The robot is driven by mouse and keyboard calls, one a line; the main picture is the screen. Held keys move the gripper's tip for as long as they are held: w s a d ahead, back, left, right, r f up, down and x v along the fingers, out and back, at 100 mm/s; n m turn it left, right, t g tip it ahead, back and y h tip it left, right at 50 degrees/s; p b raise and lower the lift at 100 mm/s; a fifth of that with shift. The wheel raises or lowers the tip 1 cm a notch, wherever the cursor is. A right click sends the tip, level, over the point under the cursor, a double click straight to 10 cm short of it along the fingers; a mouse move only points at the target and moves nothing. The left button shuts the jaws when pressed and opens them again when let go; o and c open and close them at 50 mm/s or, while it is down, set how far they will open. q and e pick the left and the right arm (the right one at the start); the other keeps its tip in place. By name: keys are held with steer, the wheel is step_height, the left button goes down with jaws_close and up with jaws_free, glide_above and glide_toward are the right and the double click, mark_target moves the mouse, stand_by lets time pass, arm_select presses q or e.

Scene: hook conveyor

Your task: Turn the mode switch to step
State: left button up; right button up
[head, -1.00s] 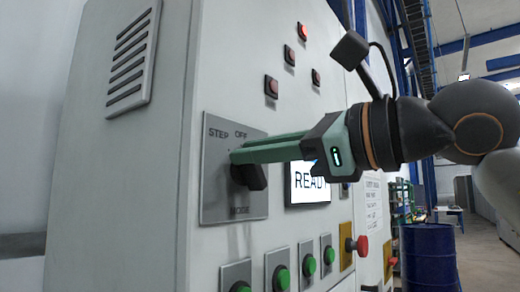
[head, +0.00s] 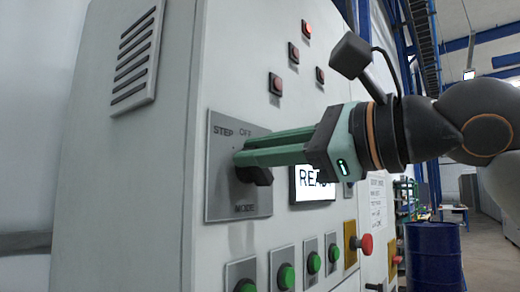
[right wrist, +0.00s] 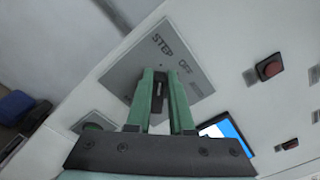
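The mode switch is a black knob (head: 257,176) on a grey plate (head: 226,205) on the cabinet front. The plate is marked STEP at its upper left, OFF at the top and MODE at the bottom. My right gripper (head: 243,158) reaches in from the right with its green fingers at the knob. In the right wrist view the dark knob (right wrist: 160,88) sits between the two fingertips, which look closed on its sides. The fingers hide part of the knob, so I cannot tell which label it points to. My left gripper is not in view.
A lit READY screen (head: 309,184) is partly behind the right gripper. Green buttons (head: 286,276) run below the plate, with a red knob (head: 366,244) on a yellow plate to the right. Several red lamps (head: 275,84) are above. A blue barrel (head: 434,258) stands on the floor at right.

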steer(key=o, duration=0.4)
steer(key=shift+o, duration=0.2)
arm_select(q)
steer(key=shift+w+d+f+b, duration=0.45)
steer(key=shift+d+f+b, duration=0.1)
steer(key=shift+b, duration=0.55)
arm_select(e)
steer(key=v, duration=1.2)
steer(key=shift+s+d, duration=0.15)
steer(key=shift+d, duration=0.1)
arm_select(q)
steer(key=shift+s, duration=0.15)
